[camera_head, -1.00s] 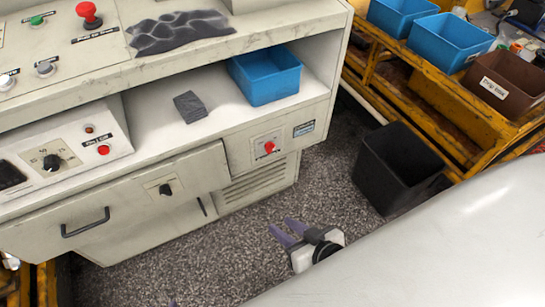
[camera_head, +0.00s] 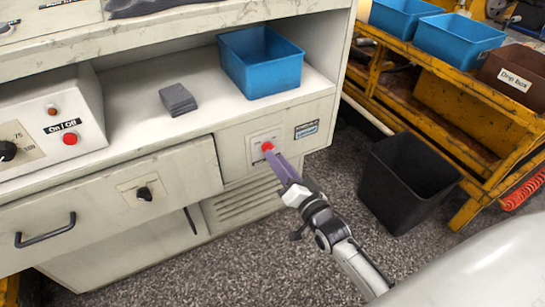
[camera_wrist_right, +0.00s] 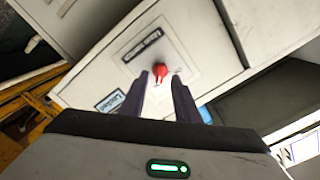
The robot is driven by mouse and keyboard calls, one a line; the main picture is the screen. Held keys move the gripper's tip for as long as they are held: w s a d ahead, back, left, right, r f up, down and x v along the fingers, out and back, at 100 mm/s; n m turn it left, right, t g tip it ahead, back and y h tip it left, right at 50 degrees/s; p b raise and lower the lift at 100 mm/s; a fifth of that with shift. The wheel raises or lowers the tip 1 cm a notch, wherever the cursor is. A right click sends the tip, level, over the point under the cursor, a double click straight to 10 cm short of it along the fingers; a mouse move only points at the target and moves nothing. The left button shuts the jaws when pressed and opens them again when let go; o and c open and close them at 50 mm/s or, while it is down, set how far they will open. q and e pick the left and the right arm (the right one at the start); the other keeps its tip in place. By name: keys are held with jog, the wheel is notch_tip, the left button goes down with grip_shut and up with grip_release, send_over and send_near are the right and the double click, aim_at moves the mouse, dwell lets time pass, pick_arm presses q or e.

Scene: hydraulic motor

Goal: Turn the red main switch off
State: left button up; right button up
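The red main switch (camera_head: 267,146) is a small red knob on a pale plate on the cabinet front, below the open shelf. In the right wrist view the switch (camera_wrist_right: 160,71) lies straight ahead, between and just beyond the fingertips. My right gripper (camera_head: 272,157) reaches up to it from the lower right. In the right wrist view my right gripper (camera_wrist_right: 160,84) has its two fingers apart with a gap between them, one on each side of the knob. I cannot tell whether they touch it. My left gripper is out of view.
A blue bin (camera_head: 261,75) and grey pads (camera_head: 177,100) lie on the shelf. A black bin (camera_head: 404,185) stands on the floor by the yellow rack (camera_head: 480,150).

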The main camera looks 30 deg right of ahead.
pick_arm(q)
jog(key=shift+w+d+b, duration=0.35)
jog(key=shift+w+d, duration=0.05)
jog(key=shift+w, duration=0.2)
pick_arm(e)
jog(key=shift+w, duration=1.8)
jog(key=c, duration=0.7)
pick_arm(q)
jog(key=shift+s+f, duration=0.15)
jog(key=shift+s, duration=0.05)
